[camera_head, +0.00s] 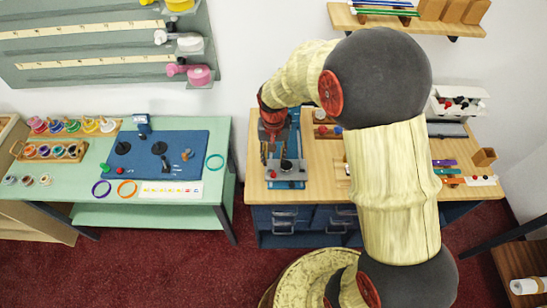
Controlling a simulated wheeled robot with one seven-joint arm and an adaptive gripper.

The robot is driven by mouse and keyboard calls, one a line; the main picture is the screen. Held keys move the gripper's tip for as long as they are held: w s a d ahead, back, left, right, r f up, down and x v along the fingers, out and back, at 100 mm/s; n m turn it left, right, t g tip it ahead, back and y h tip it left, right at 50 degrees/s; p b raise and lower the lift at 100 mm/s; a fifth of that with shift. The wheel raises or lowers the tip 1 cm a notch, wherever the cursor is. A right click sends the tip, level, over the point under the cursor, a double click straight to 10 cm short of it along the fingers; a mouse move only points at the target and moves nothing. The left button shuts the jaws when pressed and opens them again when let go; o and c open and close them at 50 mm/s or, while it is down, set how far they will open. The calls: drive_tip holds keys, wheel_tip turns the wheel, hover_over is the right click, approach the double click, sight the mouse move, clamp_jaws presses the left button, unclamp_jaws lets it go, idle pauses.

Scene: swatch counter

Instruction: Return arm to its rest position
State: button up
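My arm, pale yellow with dark grey joints and red caps, rises from the bottom right, bends at the top and reaches left over the wooden counter. My gripper (275,155) points down over the left part of that counter, above or in front of a blue stand with a grey plate (290,174). The fingers are small and overlap the stand behind them, so their opening and any contact are unclear. No held object can be made out.
The wooden counter (315,190) has blue drawers below. A green table (215,180) with a blue mat, rings and colored pieces stands left. A wall shelf (350,20) hangs above. Red carpet (160,255) lies open in front.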

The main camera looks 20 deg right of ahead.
idle(0.4)
drive_tip(key=s+r+n+t+b, duration=0.2)
drive_tip(key=s+r+b, duration=0.3)
drive_tip(key=s, duration=0.5)
drive_tip(key=s+d+r+n+t+b, duration=0.1)
drive_tip(key=s+r+t+b, duration=0.2)
drive_tip(key=s+r, duration=0.7)
drive_tip(key=shift+s+d+r+n+t+b, duration=0.15)
drive_tip(key=shift+s+r+n+t+b, duration=0.2)
drive_tip(key=shift+s+b, duration=0.65)
drive_tip(key=shift+o, duration=0.5)
drive_tip(key=shift+w, duration=0.35)
